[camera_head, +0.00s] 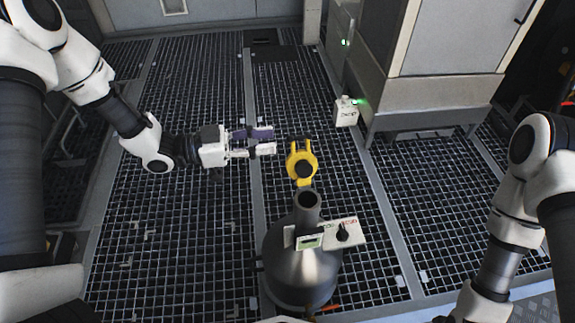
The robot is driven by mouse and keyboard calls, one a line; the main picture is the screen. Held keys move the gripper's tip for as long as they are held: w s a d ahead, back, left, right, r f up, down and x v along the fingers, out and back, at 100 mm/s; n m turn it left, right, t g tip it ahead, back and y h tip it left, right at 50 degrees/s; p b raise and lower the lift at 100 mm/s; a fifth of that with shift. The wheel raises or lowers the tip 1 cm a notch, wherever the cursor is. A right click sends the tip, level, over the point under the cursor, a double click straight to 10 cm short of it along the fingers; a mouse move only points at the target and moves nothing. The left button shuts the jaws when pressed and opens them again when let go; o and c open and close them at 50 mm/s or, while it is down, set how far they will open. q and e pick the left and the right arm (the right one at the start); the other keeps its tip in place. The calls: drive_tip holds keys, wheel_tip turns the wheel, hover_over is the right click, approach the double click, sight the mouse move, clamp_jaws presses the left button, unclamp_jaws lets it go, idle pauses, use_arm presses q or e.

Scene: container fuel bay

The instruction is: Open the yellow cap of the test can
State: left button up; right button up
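The test can (302,268) is a dark grey metal can with a narrow neck, standing upright at the lower middle of the head view. Its yellow cap (302,157) is swung up behind the neck, with a dark round centre facing me. The neck's mouth (307,199) shows uncovered. My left gripper (267,141) comes in from the left, its two fingers apart and pointing right. It is empty, and its tips end a little left of the cap with a visible gap. My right arm is at the right, and its gripper is out of the picture.
A pale panel (308,241) with a small display and a black knob is at the can's front. A white box (346,111) with a green light is fixed by the grey cabinet (428,95) at the upper right. The grated floor around the can is mostly clear.

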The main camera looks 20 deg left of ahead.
sight(300, 137)
use_arm(q)
drive_tip(key=b+x, duration=0.1)
drive_tip(key=x, duration=0.1)
drive_tip(key=b+x, duration=0.1)
drive_tip(key=x, duration=0.1)
drive_tip(key=b+x, duration=0.1)
drive_tip(key=x, duration=0.2)
drive_tip(key=shift+w+f, duration=0.1)
drive_tip(key=shift+f, duration=0.3)
drive_tip(key=shift+w+d+r, duration=0.15)
drive_tip(key=shift+d, duration=0.25)
drive_tip(key=c, duration=0.5)
drive_tip(key=shift+r, duration=0.15)
clamp_jaws()
use_arm(e)
wheel_tip(300, 137, down, 5)
drive_tip(key=shift+d+r, duration=0.1)
drive_tip(key=shift+r, duration=0.05)
